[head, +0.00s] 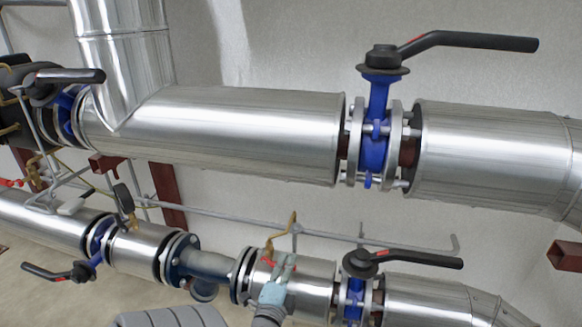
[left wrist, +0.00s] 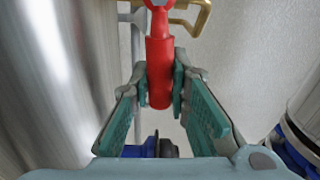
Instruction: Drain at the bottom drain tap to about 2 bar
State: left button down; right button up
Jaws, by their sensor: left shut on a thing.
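A small tap with a red handle (head: 270,263) sits by the lower silver pipe, below a bent brass tube (head: 281,238). My left gripper (head: 278,270) is at this tap. In the left wrist view the red handle (left wrist: 159,72) stands between the two green-padded fingers of the left gripper (left wrist: 160,85), which are shut on it. The tap's body is mostly hidden by the gripper. A dark gauge (head: 122,197) on a brass fitting stands farther left; its reading cannot be seen. My right gripper is not in view.
Black-levered blue valves sit on the upper pipe (head: 374,140) and lower pipe (head: 355,295), close right of my left gripper. Another blue valve (head: 98,240) is at left. A thin grey pipe (head: 350,237) runs behind. Another red handle (head: 10,183) shows at the left edge.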

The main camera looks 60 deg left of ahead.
pick_arm(q)
jog(key=shift+f+m, duration=0.3)
jog(key=shift+m, duration=0.1)
jog(key=shift+f, duration=0.1)
jog(key=c, duration=1.5)
grip_release()
jog(key=shift+s, duration=0.1)
jog(key=v, duration=1.2)
